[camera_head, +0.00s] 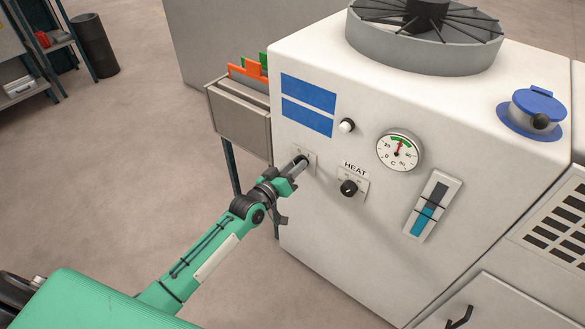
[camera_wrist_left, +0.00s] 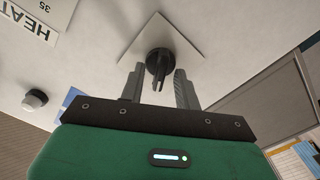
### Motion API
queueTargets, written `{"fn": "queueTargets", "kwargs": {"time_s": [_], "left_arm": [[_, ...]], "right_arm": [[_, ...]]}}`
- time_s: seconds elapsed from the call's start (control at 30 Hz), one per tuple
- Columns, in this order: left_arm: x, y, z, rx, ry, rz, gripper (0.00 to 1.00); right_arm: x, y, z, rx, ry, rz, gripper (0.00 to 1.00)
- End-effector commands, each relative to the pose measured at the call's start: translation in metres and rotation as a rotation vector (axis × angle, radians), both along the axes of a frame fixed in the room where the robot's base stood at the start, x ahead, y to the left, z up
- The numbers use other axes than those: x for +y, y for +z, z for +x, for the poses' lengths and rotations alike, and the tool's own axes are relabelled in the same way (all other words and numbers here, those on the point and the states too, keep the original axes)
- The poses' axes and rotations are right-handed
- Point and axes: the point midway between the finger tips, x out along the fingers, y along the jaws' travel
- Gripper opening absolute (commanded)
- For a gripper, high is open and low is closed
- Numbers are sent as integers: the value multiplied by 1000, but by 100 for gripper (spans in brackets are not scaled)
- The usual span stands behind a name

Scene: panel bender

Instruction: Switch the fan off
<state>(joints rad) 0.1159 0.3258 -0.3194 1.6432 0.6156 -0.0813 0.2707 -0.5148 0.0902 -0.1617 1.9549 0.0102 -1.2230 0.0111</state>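The black rotary knob (camera_wrist_left: 159,64) sits on a square pale plate (camera_wrist_left: 165,45) on the front of the white machine (camera_head: 400,215). The knob's narrow grip points down toward my palm in the wrist view. My left gripper (camera_head: 297,167) is at this knob, left of the HEAT knob (camera_head: 349,188). In the wrist view my left gripper (camera_wrist_left: 159,84) has one finger on each side of the knob, with gaps showing, so it is open around it. In the head view the gripper mostly hides the knob and its label. The fan (camera_head: 425,40) is on the machine's top. My right gripper is not in view.
A white button (camera_head: 346,126), a round temperature gauge (camera_head: 399,150) and a blue level indicator (camera_head: 432,206) are on the same panel. A grey bin with folders (camera_head: 240,118) stands left of the machine. A blue-capped port (camera_head: 536,112) is on top.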

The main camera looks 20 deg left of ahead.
Motion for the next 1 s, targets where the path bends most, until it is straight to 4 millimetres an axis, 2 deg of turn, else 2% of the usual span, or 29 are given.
{"fn": "queueTargets", "kwargs": {"time_s": [0.23, 0.7, 1.0], "left_arm": [[6, -1, -16, 2, 0, 2, 33], [35, -1, -97, 2, 1, 2, 33], [46, -1, -126, 0, 1, 0, 33]], "right_arm": [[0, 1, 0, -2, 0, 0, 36], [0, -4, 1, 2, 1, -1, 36], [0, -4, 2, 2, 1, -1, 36]]}}
